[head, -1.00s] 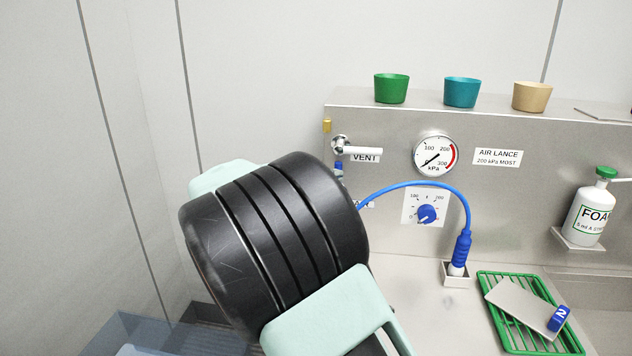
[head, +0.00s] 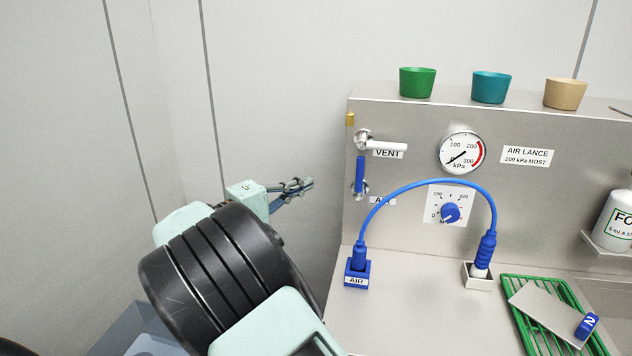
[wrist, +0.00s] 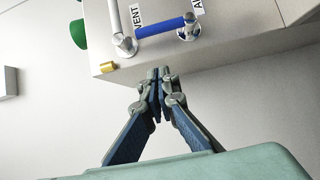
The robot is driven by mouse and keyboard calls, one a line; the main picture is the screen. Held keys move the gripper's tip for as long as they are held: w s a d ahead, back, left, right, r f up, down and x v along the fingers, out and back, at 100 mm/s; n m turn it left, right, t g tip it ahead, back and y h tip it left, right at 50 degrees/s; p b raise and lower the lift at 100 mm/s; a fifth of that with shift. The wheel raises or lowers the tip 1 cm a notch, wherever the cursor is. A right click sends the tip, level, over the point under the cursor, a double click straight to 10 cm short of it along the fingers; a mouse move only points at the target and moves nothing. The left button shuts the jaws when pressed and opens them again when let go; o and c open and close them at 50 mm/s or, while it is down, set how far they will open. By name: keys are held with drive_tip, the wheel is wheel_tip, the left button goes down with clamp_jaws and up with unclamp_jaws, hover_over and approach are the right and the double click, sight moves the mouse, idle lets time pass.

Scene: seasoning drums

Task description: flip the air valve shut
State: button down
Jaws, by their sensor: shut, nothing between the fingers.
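The air valve's blue lever (head: 360,174) stands upright on the left of the steel panel, with its pivot at the lower end. Its label is partly covered by the blue hose. In the wrist view the blue lever (wrist: 165,27) lies across the picture above my fingertips. My gripper (head: 308,185) is shut and empty, left of the panel and apart from the lever. In the wrist view my gripper's (wrist: 160,74) fingertips meet just below the panel's edge, not touching the lever.
The white VENT lever (head: 385,145) points right just above the air valve. A blue hose (head: 430,183) arches from the AIR socket (head: 357,272) to a white-tipped plug on the right. A gauge (head: 462,153) and blue knob (head: 451,212) sit further right. Wall space left of the panel is free.

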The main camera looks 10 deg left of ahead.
sight(360, 175)
drive_tip(key=w+d+p, duration=0.1)
drive_tip(key=w+d, duration=0.6)
drive_tip(key=d, duration=0.2)
drive_tip(key=shift+w+p, duration=0.2)
drive_tip(key=shift+p, duration=0.1)
